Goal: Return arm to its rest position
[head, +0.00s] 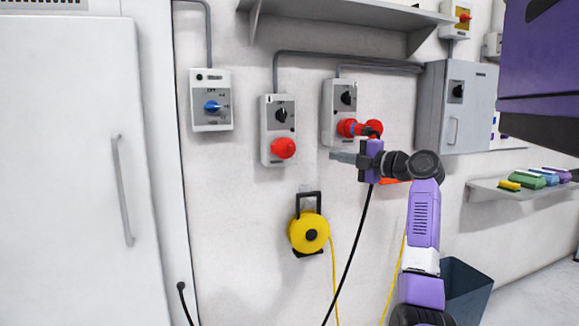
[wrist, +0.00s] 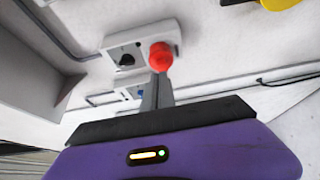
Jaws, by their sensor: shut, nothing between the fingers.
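My purple arm (head: 423,215) rises from the bottom of the head view and bends left at a dark wrist. My gripper (head: 337,157) points left, in front of the wall and just below the right switch box. Its grey fingers are together with nothing between them. They also show shut in the wrist view (wrist: 158,90), with the red socket (wrist: 160,55) of a switch box beyond the tips. The gap between tips and socket cannot be judged.
The middle switch box (head: 277,113) has a red socket. The right box (head: 341,98) holds a red plug (head: 366,128). A black cable (head: 350,255) hangs below my gripper. A yellow cable reel (head: 308,232), grey cabinet (head: 452,100), brush shelf (head: 500,190) and dark bin (head: 466,285) are nearby.

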